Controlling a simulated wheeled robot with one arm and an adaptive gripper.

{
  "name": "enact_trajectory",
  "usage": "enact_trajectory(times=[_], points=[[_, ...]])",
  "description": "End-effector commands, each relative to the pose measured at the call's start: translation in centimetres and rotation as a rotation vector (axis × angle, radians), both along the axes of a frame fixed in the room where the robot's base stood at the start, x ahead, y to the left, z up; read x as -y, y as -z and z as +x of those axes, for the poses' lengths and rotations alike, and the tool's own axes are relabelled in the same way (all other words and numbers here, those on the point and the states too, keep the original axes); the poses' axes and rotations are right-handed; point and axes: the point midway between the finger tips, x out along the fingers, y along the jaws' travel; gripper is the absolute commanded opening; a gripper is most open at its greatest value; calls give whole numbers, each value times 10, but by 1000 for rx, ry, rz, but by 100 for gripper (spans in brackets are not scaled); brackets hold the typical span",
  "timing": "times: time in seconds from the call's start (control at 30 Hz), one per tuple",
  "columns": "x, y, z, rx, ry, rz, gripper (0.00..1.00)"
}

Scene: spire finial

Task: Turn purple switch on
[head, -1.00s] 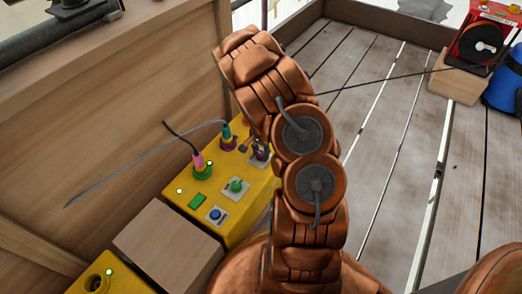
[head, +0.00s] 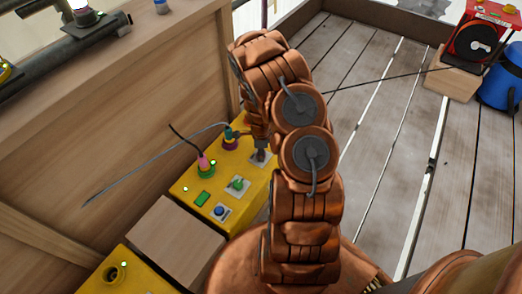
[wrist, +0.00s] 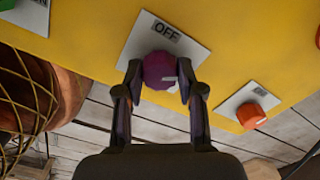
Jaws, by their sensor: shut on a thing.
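The purple switch (wrist: 158,68) is a round knob with a white mark, on a white plate (wrist: 190,52) fixed to the yellow box. The plate's visible label reads OFF. In the wrist view my gripper (wrist: 160,74) has one finger on each side of the knob and is shut on it. In the head view my gripper (head: 261,146) is at the far right part of the yellow box (head: 228,178), over a pale plate. The knob is hidden there by the fingers.
An orange-red knob (wrist: 251,115) sits on its own plate to the right in the wrist view. A green knob (head: 238,183), a blue button (head: 219,210) and plugs with cables (head: 205,165) are close by on the box. A wooden wall (head: 120,130) stands behind.

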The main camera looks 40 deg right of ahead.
Motion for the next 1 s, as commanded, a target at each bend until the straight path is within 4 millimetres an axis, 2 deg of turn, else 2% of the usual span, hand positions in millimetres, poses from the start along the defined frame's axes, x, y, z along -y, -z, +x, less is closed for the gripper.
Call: enact_trajectory(times=[0.5, 1.0], points=[[1, -1, 1, 2, 430, -1, 3], [1, -1, 1, 2, 586, -1, 3]])
